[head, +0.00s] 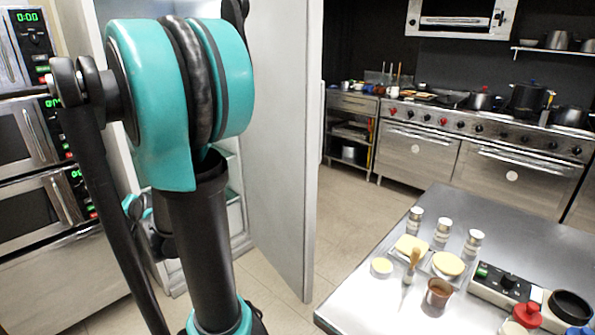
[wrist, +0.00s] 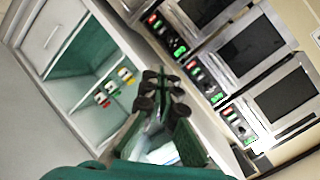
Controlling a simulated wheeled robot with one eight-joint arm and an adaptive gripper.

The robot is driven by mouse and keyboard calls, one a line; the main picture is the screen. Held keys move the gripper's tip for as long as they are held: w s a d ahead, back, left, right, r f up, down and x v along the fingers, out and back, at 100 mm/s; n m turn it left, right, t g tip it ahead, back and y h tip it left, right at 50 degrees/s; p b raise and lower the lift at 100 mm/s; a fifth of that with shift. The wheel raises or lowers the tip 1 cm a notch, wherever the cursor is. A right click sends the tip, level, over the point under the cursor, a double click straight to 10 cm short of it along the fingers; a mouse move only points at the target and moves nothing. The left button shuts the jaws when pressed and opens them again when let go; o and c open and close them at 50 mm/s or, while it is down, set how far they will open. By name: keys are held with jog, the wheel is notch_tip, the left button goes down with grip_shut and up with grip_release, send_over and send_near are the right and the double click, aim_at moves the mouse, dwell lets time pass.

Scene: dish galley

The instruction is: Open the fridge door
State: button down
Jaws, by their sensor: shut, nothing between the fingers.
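The fridge door (head: 282,140) is a tall pale grey panel in the head view. It stands swung wide open, its free edge toward the island. The fridge (head: 236,185) shows behind my arm, with part of its pale interior visible. In the wrist view the open fridge interior (wrist: 82,52) has shelves and small coloured items, and a plain grey surface, likely the door (wrist: 35,120), fills the left. My gripper (wrist: 160,90) is shut and empty, in front of the fridge opening and apart from the door. My arm hides most of the fridge in the head view.
Stacked ovens (head: 30,140) stand at the left, close to my arm; they also show in the wrist view (wrist: 245,50). A steel island (head: 520,240) with food, shakers and jars is at the right. Clear floor (head: 350,215) lies between the door and the stoves (head: 420,155).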

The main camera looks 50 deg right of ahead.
aim_at(303, 168)
jog(key=w+d+r+m+t+h, duration=0.25)
jog(key=w+d+r+m, duration=0.2)
jog(key=d, duration=0.25)
jog(key=w+d+r+m+t+h, duration=0.2)
jog(key=w+d+r+m+h, duration=0.15)
jog(key=d+m, duration=0.25)
jog(key=d+r+m+g+h, duration=0.1)
jog(key=d+r+m+h, duration=0.1)
jog(key=d+m+h, duration=0.65)
jog(key=s+d+f+m+g+h, duration=0.25)
jog(key=s+d+m+g, duration=0.2)
jog(key=d+m, duration=0.4)
jog(key=s+d+f+m+g+h, duration=0.2)
jog(key=s+d+m+g+h, duration=0.15)
jog(key=d+m+g, duration=0.45)
jog(key=s+d+f+m+g+y, duration=0.2)
jog(key=s+d+f+m+g, duration=0.7)
jog(key=s+f+m, duration=0.25)
jog(key=shift+n, duration=0.3)
jog(key=x, duration=1.3)
jog(key=shift+d+r, duration=0.1)
jog(key=shift+r, duration=0.15)
